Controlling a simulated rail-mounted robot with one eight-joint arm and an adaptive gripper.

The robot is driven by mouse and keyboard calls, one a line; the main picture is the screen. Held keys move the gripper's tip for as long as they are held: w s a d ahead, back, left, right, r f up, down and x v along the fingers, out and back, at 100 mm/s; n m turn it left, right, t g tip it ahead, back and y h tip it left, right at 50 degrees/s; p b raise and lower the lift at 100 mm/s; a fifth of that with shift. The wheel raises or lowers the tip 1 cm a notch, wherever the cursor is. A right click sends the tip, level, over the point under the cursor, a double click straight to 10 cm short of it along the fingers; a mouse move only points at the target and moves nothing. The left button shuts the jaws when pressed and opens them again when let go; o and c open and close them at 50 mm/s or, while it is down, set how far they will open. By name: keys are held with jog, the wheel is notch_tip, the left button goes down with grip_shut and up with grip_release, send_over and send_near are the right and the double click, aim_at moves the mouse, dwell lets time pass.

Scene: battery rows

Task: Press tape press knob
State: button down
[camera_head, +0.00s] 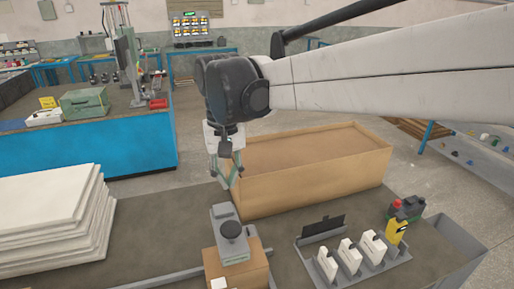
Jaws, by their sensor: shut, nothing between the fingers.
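A small grey press (224,211) stands on a tan block (242,272) near the bottom middle of the head view. My gripper (229,184) hangs from the end of my arm, above and slightly behind the press in the picture. Its thin fingers point down and are shut and empty. The fingertips appear apart from the knob, but the exact height gap cannot be told. Neither the knob nor the press is hidden by the arm.
A large tan box (300,196) stands behind and right of the press. A stack of white sheets (45,225) lies left. Bare grey tabletop (160,225) lies between the stack and the press.

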aim_at(232, 227)
notch_tip(232, 227, down, 14)
jog(key=shift+r+p, duration=0.1)
jog(key=shift+p, duration=0.5)
notch_tip(232, 227, down, 4)
jog(key=b, duration=0.3)
jog(key=shift+r, duration=0.2)
dwell(0.4)
notch_tip(232, 227, up, 14)
jog(key=p, duration=0.1)
dwell(0.4)
jog(key=shift+d, duration=0.1)
dwell(0.5)
